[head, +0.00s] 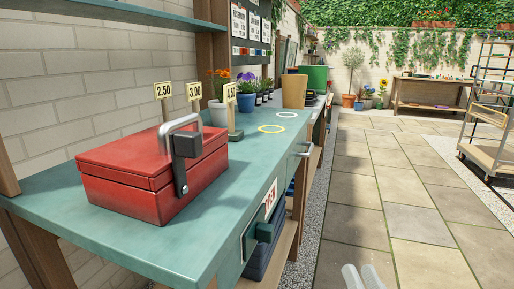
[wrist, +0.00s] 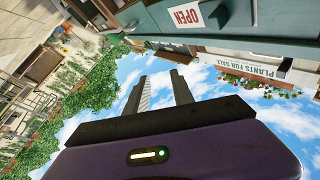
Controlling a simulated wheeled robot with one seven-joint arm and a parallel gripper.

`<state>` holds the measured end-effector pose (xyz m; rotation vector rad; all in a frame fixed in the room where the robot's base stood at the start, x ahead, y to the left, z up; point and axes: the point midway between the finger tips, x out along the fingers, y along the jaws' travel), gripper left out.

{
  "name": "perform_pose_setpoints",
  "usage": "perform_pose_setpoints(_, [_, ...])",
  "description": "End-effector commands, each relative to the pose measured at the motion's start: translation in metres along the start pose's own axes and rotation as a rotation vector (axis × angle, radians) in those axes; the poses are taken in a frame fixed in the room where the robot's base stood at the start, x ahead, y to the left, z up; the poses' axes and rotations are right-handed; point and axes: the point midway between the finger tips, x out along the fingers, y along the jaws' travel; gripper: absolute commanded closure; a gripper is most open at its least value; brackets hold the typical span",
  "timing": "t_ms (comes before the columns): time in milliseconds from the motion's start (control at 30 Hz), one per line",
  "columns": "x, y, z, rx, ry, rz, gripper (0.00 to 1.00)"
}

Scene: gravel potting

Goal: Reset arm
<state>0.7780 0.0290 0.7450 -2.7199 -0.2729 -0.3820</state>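My gripper (wrist: 159,78) shows in the wrist view with its two fingers apart and only sky and cloud between them. It is open and empty, and touches nothing that I can see. In the head view, two pale finger-like tips (head: 362,278) show at the bottom edge, over the paving right of the bench; they look like part of my gripper. The rest of my arm is out of the head view.
A teal workbench (head: 110,235) fills the left, with a red metal box (head: 150,178), price tags (head: 194,91), flower pots and two rings (head: 271,129). A shelved cart (head: 490,155) stands far right. The paving (head: 400,215) between is clear. An OPEN sign (wrist: 184,16) shows in the wrist view.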

Motion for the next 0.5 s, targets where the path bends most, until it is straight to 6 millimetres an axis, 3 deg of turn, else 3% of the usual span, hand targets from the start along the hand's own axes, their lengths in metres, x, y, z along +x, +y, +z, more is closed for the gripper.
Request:
perform_pose_setpoints(33, [-0.021, 0.009, 0.010, -0.023, -0.017, 0.037, 0.71])
perform_pose_setpoints(200, [-0.084, 0.025, 0.027, -0.112, -0.052, 0.124, 0.71])
perform_pose_setpoints(500, [-0.192, 0.026, 0.044, -0.266, -0.171, 0.193, 0.71])
